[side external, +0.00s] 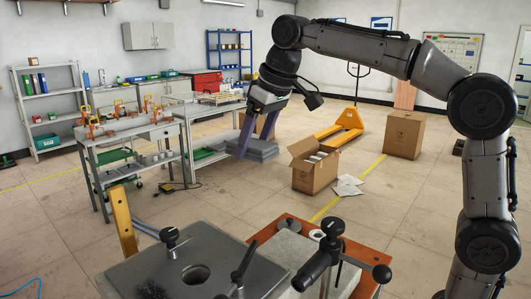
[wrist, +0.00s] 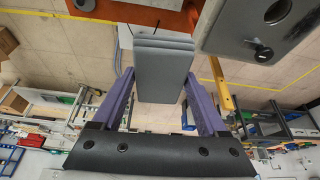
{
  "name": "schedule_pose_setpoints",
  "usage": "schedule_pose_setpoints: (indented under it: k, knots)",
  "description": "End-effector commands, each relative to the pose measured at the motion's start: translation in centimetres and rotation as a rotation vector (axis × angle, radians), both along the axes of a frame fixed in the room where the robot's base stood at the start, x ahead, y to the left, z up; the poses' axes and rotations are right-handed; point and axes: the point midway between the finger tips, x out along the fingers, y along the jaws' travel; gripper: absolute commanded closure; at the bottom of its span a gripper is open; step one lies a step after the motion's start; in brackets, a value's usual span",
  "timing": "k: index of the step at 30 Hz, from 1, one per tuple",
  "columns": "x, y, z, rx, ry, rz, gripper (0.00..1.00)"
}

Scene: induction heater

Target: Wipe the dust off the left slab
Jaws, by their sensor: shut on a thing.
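My gripper (side external: 243,153) has purple fingers and is shut on a grey layered block (side external: 262,150). The block hangs in the air, well above the floor and behind the slabs. In the wrist view the block (wrist: 163,70) sits between the two fingers. The left slab (side external: 225,250) is a dark grey metal plate with a round hole, at the bottom of the side view. A dark speckled patch (side external: 152,289) shows near its front edge. In the wrist view the left slab (wrist: 235,30) is at the upper right, apart from the block.
Black clamp knobs and handles (side external: 318,265) stand up around the slabs. A lighter slab (side external: 290,255) lies on an orange plate (side external: 375,265) to the right. A yellow bar (side external: 123,220) rises at the left slab's back corner. An open carton (side external: 312,172) stands on the floor behind.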

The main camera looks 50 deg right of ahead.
Motion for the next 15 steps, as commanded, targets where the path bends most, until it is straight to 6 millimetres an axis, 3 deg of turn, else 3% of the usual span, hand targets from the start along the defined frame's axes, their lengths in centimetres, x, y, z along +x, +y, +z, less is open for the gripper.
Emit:
schedule_pose_setpoints:
  k: [8, 15]
  knots:
    - [1.6, 8.1, 0.2, 0.001, -0.001, 0.213, 0.87]
    - [1.4, 18.2, 0.2, 0.001, -0.003, 0.469, 0.87]
